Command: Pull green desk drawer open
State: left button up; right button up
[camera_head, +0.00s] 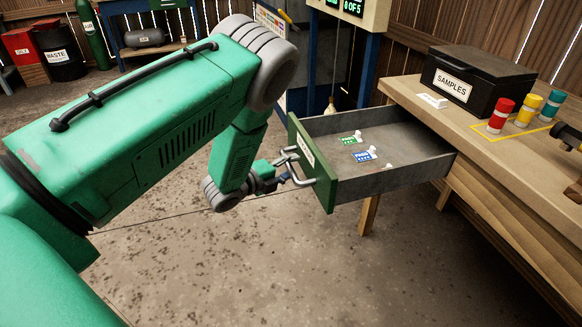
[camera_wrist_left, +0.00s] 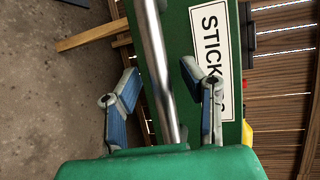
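The green-fronted desk drawer (camera_head: 333,192) stands pulled out from the wooden desk, its grey tray (camera_head: 405,165) exposed. A metal bar handle (camera_head: 312,181) is on its front; the handle also shows in the left wrist view (camera_wrist_left: 157,60), beside a label (camera_wrist_left: 210,50) reading "STICK…", partly covered by a finger. My left gripper (camera_head: 281,176) is at the handle. In the wrist view its two blue-padded fingers (camera_wrist_left: 160,72) are spread on either side of the bar, with gaps visible. My right gripper is not in view.
Green and blue sticker sheets (camera_head: 358,148) and small white pieces lie in the drawer. On the desk (camera_head: 412,88) stand a black SAMPLES box (camera_head: 476,78) and red, yellow and teal cylinders (camera_head: 525,108). A dark object sits at the right edge. Floor below the drawer is clear.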

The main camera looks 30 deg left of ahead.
pick_arm(q)
jog(key=shift+s, duration=0.3)
jog(key=v, duration=1.1)
jog(key=shift+a, duration=0.2)
jog(key=shift+s, duration=0.15)
jog(key=s+d+f+n+g+y+p, duration=0.4)
jog(key=s+f+n+g, duration=0.4)
jog(key=n, duration=0.4)
jog(key=s+d+f+n+g, duration=0.1)
jog(key=s+d+n+g, duration=0.2)
jog(key=s, duration=0.6)
jog(key=s+d+f+n+g, duration=0.1)
jog(key=s+d+n+g, duration=0.2)
jog(key=s, duration=0.6)
jog(key=d+n, duration=0.2)
jog(key=n, duration=0.1)
jog(key=shift+d+f+g+p, duration=0.25)
jog(key=shift+d+g+p, duration=0.05)
jog(key=shift+g+p, duration=0.1)
